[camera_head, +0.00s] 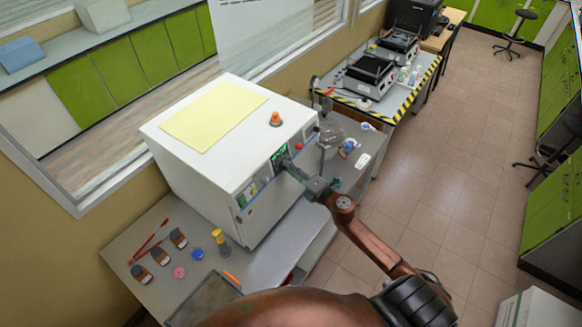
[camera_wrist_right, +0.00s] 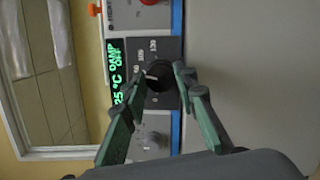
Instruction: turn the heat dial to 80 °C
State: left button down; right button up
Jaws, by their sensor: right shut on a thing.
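The heat dial (camera_wrist_right: 158,76) is a round black knob on a dark scale plate (camera_wrist_right: 166,50) in the right wrist view, with a white pointer line on its left side. Small numbers surround it. The green display (camera_wrist_right: 117,75) beside it reads 25 °C and a word with OFF. My right gripper (camera_wrist_right: 160,80) has its green fingers on either side of the knob and is shut on it. In the head view my right gripper (camera_head: 287,164) reaches the front of the white instrument (camera_head: 215,165) and hides the dial. My left gripper is not in view.
An orange-red knob (camera_head: 276,119) stands on top of the instrument. Another grey knob (camera_wrist_right: 152,142) is on its panel. Open floor (camera_head: 440,170) lies to the right.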

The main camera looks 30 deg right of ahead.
jog(key=shift+d+m, duration=0.1)
jog(key=shift+m, duration=0.2)
jog(key=o, duration=1.2)
jog(key=shift+c, duration=0.2)
jog(key=v, duration=1.2)
